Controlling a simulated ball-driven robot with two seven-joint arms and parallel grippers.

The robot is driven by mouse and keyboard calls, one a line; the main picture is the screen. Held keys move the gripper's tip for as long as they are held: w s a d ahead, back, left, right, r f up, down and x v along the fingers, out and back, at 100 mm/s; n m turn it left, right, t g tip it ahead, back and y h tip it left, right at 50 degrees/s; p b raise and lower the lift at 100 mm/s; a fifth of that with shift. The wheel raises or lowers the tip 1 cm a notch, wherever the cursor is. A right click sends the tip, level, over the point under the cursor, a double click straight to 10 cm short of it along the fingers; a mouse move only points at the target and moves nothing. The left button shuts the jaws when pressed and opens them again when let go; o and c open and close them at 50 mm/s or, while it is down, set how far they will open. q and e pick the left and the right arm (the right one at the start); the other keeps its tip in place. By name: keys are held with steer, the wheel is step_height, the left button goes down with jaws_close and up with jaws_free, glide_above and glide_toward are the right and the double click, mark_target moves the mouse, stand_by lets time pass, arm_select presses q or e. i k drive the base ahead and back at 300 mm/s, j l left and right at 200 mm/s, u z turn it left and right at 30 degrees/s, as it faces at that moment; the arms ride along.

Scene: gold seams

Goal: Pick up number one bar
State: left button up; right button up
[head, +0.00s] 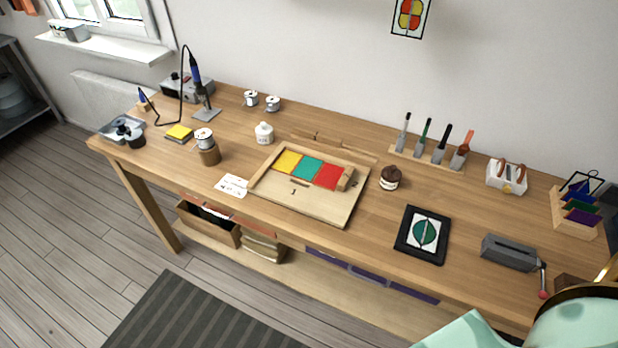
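A wooden assembly board (330,211) lies near the middle of the workbench. Yellow (287,162), teal (307,168) and red (329,177) square tiles sit side by side against its raised back edge. A small dark "1" mark (293,192) shows on the board in front of the tiles, with a thin brown bar (300,183) just behind it. A short wooden block (346,178) stands at the right end of the tile row. Thin strips (317,137) lie behind the board, too small to tell apart. Neither of my grippers is in view.
A brown jar (390,178) stands right of the board and a white card (232,186) lies left. A dark framed pattern (422,235) and a grey cranked tool (509,252) are at the front right. A brush rack (427,158) stands behind. Part of my mint-coloured body shows bottom right.

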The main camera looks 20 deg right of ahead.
mark_target(336, 142)
steer(key=i+j+z, duration=0.3)
steer(key=i+j, duration=0.15)
steer(key=j, duration=0.15)
steer(key=i+j+z, duration=0.15)
steer(key=j, duration=0.2)
steer(key=i+j+z, duration=0.15)
steer(key=j, duration=0.2)
